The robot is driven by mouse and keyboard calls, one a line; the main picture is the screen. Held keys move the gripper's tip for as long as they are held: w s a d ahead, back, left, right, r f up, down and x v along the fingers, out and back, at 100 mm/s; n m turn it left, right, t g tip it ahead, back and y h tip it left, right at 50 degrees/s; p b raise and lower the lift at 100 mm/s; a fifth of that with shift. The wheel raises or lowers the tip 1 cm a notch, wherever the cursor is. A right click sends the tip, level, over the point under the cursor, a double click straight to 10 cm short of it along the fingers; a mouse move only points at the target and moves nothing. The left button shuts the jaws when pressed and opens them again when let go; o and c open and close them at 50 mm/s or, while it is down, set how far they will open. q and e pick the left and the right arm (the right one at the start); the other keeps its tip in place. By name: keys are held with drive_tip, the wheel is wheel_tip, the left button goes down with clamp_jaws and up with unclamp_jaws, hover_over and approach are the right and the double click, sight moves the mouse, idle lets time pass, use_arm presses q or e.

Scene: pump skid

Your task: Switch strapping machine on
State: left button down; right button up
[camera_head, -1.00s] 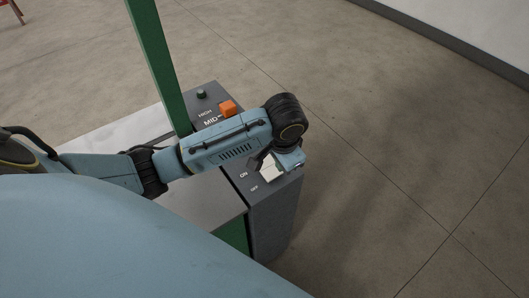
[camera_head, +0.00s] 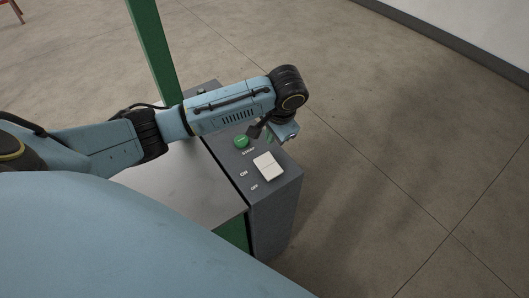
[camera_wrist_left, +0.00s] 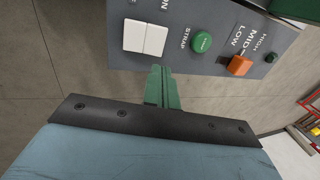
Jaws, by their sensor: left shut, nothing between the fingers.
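The strapping machine's grey control panel (camera_head: 232,168) carries a white two-part rocker switch (camera_head: 268,167) beside ON and OFF labels. The switch also shows in the left wrist view (camera_wrist_left: 146,38); I cannot tell which half is pressed. A round green button (camera_head: 241,142) sits behind it and shows in the left wrist view (camera_wrist_left: 201,43), near the word STRAP. My left gripper (camera_head: 269,138) is shut and empty, just behind the switch near the panel's right edge. Its green fingers (camera_wrist_left: 163,88) point toward the panel between switch and button; contact is not visible. My right gripper is not in view.
An orange selector knob (camera_wrist_left: 239,65) with LOW, MID and HIGH labels and a small dark green part (camera_wrist_left: 270,58) are farther along the panel. A green post (camera_head: 153,50) rises behind my left arm. Open concrete floor (camera_head: 400,170) lies to the right.

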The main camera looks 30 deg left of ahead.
sight(263, 157)
use_arm(q)
drive_tip(key=x, duration=1.1)
drive_tip(key=shift+b, duration=0.35)
